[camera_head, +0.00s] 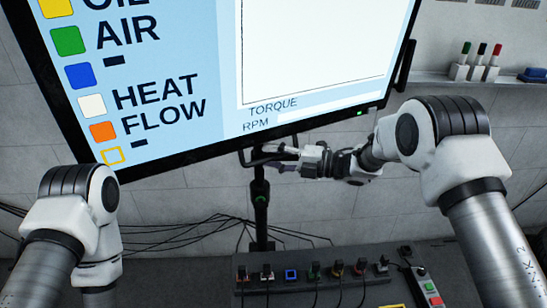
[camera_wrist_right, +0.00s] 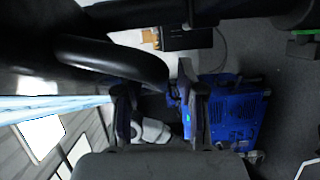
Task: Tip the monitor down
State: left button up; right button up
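The monitor (camera_head: 190,85) is a large black-framed screen with a light blue display, filling the upper left of the head view and tilted in the picture. A black loop handle (camera_head: 252,160) sits under its lower edge at the top of a dark stand pole (camera_head: 260,205). My right gripper (camera_head: 284,158) is at this handle, below the monitor. In the right wrist view, its two fingers (camera_wrist_right: 158,105) are spread apart. The thick curved handle bar (camera_wrist_right: 110,58) reaches toward the gap between them; I cannot tell whether they touch it. My left gripper is out of view; only its arm shows.
A dark bench with a row of plugs and switches (camera_head: 315,275) stands below the pole, with cables behind it. A shelf (camera_head: 430,79) with several markers is on the right wall. A blue machine (camera_wrist_right: 233,110) shows in the right wrist view.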

jog(key=v, duration=1.2)
